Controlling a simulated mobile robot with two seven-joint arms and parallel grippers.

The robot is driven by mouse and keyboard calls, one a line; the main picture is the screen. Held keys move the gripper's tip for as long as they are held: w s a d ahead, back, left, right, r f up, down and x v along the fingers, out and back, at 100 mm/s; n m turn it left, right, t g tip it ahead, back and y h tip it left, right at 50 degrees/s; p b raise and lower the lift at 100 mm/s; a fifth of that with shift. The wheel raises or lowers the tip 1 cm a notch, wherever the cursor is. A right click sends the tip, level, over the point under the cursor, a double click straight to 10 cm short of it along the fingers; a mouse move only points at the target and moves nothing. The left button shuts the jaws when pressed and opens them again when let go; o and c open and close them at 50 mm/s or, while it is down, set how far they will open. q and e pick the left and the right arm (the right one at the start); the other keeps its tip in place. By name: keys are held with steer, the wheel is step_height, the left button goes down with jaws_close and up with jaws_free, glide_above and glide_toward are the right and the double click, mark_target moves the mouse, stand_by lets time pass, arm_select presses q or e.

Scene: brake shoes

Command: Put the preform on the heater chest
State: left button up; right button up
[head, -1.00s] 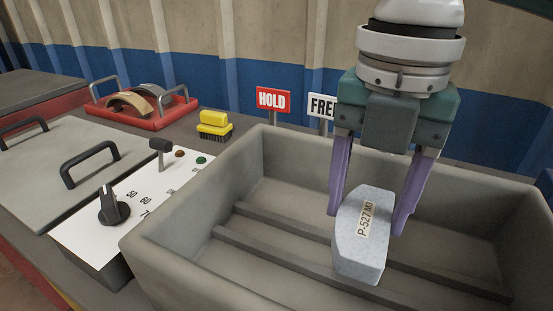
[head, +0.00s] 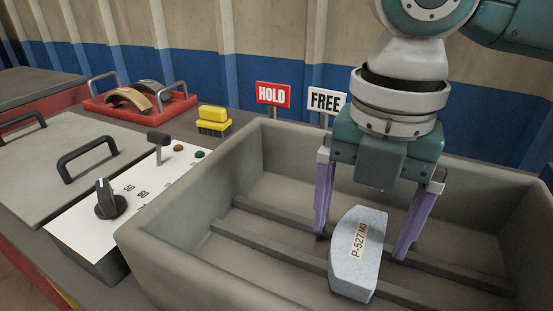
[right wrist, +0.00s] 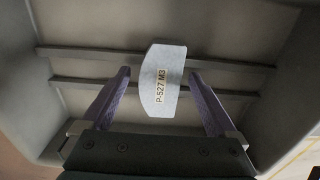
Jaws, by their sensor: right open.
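The preform (head: 352,272) is a pale grey speckled block with bevelled ends and a label reading P-527 M3. It lies in the grey bin (head: 190,213), over its floor ribs. My right gripper (head: 360,247) points down into the bin, with its purple fingers wide apart on either side of the preform. In the right wrist view, the preform (right wrist: 162,65) sits between and beyond the open fingertips (right wrist: 158,73), with gaps on both sides. The heater chest seems to be the grey lidded box (head: 45,165) with black handles at left. My left gripper is not in view.
A white panel (head: 140,205) with a dial and lever stands between the lidded box and the bin. Behind are a yellow brush (head: 213,118), a red tray (head: 95,107) with curved shoes, and HOLD (head: 272,95) and FREE (head: 326,102) signs. The bin walls surround my gripper.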

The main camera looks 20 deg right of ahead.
mark_target(359, 232)
step_height(359, 232, up, 12)
steer(key=p, duration=0.3)
steer(key=shift+r, duration=0.2)
stand_by(0.4)
